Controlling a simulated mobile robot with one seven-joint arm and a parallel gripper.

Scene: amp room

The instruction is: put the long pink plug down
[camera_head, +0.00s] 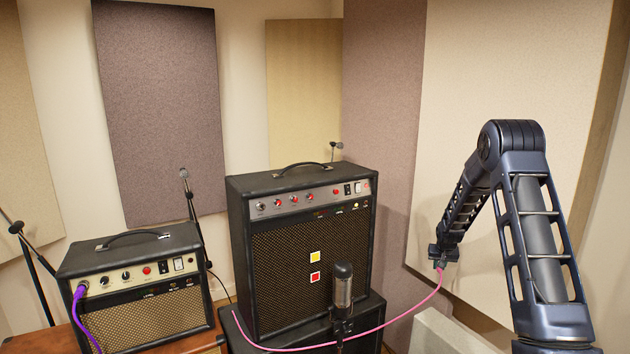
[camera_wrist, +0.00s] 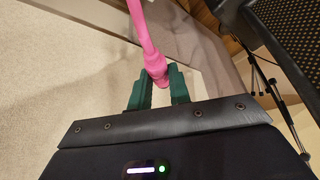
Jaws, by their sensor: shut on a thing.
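The long pink plug (camera_wrist: 156,67) is held between the green fingers of my gripper (camera_wrist: 160,86) in the wrist view. Its pink cable rises from it toward the top of that view. In the head view my gripper (camera_head: 440,262) hangs in the air to the right of the large amp, near the pale wall panel, and the plug itself is barely visible there. The pink cable (camera_head: 416,309) runs from my gripper down and left, across the front of the large amp's base. My gripper is shut on the plug.
The large black amp (camera_head: 298,270) stands on a dark cabinet (camera_head: 370,325), with a microphone (camera_head: 343,285) before it. A smaller amp (camera_head: 140,295) with a purple cable (camera_head: 78,315) sits at left. A pale low block (camera_head: 440,330) lies below my gripper.

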